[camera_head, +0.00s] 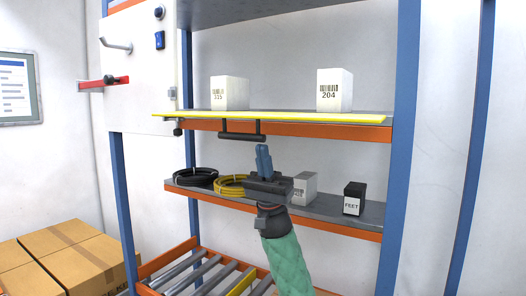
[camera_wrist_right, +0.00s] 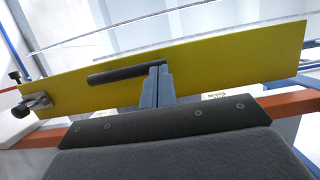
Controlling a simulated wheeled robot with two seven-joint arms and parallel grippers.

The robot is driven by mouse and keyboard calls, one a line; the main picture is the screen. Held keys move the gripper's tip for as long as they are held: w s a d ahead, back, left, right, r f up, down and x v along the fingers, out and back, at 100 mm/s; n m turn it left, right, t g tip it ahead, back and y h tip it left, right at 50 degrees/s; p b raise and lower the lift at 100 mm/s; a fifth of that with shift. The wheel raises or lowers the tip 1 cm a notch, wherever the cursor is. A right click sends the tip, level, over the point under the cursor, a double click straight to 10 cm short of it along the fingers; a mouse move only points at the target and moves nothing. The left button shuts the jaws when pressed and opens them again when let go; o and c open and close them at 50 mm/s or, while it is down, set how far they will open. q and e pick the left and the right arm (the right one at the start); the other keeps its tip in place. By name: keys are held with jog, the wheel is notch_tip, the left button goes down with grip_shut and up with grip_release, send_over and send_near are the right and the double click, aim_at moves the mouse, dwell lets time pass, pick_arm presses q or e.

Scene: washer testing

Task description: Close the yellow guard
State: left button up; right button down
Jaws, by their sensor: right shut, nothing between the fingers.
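The yellow guard (camera_head: 285,117) shows almost edge-on in the head view, sticking out roughly level along the front of the upper shelf. In the right wrist view its broad yellow face (camera_wrist_right: 225,58) runs across the picture. A dark bar handle (camera_head: 242,136) hangs under its left half; it also shows in the wrist view (camera_wrist_right: 115,74). My right gripper (camera_head: 263,150) points up, shut and empty, just below the handle's right end. In the wrist view its fingertips (camera_wrist_right: 159,70) overlap the handle's right end; whether they touch cannot be told. My left gripper is out of view.
White boxes (camera_head: 334,90) stand on the upper shelf. The lower shelf (camera_head: 328,207) holds black and yellow cable coils (camera_head: 230,185), a white box and a black box (camera_head: 354,198). A white panel (camera_head: 140,70) with a red handle is at left. Cardboard boxes (camera_head: 75,262) sit lower left.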

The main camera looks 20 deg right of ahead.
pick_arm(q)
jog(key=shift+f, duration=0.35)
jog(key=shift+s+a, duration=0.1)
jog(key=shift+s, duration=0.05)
